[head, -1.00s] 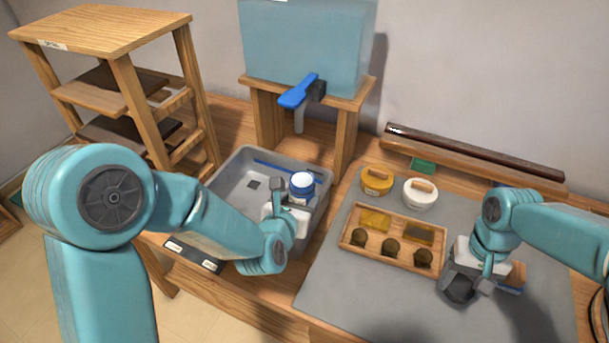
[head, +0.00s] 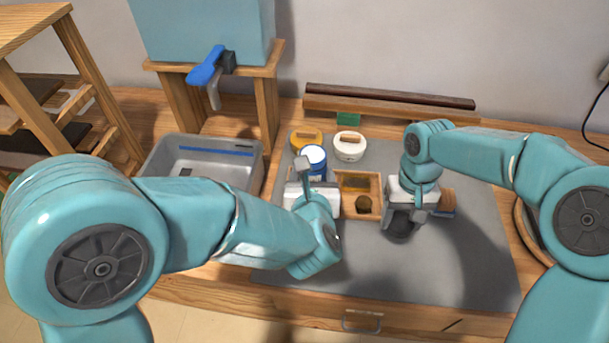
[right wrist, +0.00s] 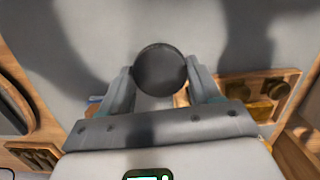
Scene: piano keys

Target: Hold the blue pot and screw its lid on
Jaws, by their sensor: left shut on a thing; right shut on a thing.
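The blue pot (head: 313,160), with a white round top, is upright in my left gripper (head: 312,183). My right gripper (head: 402,214) points down, right of the tray, and is shut on a dark round lid (head: 400,229). In the right wrist view the lid (right wrist: 160,69) sits between both fingertips of that gripper (right wrist: 160,82), its flat face showing. The pot and lid are apart. My left gripper hides the pot's lower part.
A wooden tray (head: 374,197) with compartments lies between my grippers on a grey mat (head: 450,265). A yellow pot (head: 303,138) and a white pot (head: 349,147) stand behind it. A grey basin (head: 253,171) is at left, under a blue tap (head: 207,68). The front mat is clear.

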